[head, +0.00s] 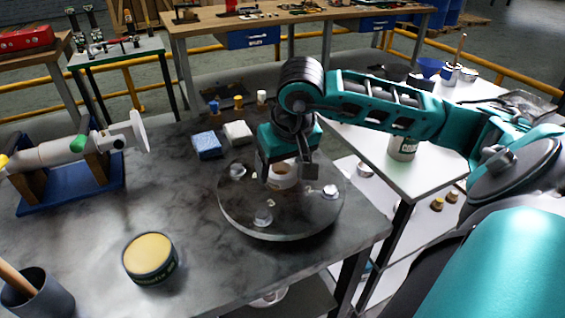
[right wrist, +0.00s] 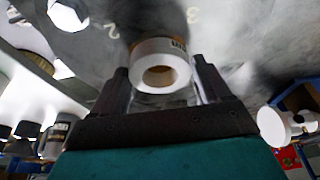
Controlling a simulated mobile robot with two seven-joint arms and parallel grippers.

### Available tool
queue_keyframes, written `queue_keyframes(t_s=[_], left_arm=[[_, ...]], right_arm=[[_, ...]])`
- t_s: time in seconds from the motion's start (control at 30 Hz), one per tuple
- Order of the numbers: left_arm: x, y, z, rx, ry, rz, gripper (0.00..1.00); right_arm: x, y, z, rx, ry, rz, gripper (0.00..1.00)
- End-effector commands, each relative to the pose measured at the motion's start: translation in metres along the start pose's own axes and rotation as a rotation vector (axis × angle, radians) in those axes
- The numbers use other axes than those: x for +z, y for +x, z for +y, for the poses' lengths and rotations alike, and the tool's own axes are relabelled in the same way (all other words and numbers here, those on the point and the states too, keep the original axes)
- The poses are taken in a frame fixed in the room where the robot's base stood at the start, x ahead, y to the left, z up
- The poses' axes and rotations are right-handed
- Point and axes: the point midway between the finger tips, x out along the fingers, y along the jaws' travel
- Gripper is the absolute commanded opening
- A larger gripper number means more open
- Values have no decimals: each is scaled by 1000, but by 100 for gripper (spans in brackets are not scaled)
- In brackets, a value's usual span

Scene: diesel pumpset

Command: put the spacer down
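The spacer is a short white ring with a tan-coloured inside (head: 283,178). It also shows in the right wrist view (right wrist: 160,50), with its round hole facing the camera. My right gripper (head: 286,174) is over the round dark plate (head: 290,222) with one finger on each side of the spacer. My left gripper is not in view.
Several pale hex heads, one near the front (head: 263,218), stand around the plate. A blue block (head: 207,145) and a white block (head: 238,132) lie behind it. A yellow-topped tin (head: 150,258) stands front left. The grey table between is clear.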

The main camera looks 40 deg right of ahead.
Motion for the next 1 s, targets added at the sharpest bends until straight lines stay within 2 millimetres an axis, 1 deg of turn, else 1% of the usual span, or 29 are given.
queue_keyframes(t_s=[0.03,0.13,0.37,0.5,0.57,0.77,0.9,1.0], left_arm=[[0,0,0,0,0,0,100],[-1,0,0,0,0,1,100],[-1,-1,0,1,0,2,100],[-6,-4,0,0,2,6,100],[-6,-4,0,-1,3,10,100],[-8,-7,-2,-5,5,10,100],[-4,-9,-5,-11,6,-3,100],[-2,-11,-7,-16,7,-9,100]], right_arm=[[0,0,0,0,0,0,82],[0,0,0,0,0,0,91],[0,-1,0,0,0,0,92],[-2,-7,0,-1,0,2,92],[-3,-16,0,-2,0,6,92],[-3,-60,0,0,-1,7,92],[-3,-90,0,-2,0,6,92],[-2,-106,0,-1,-1,5,92]])
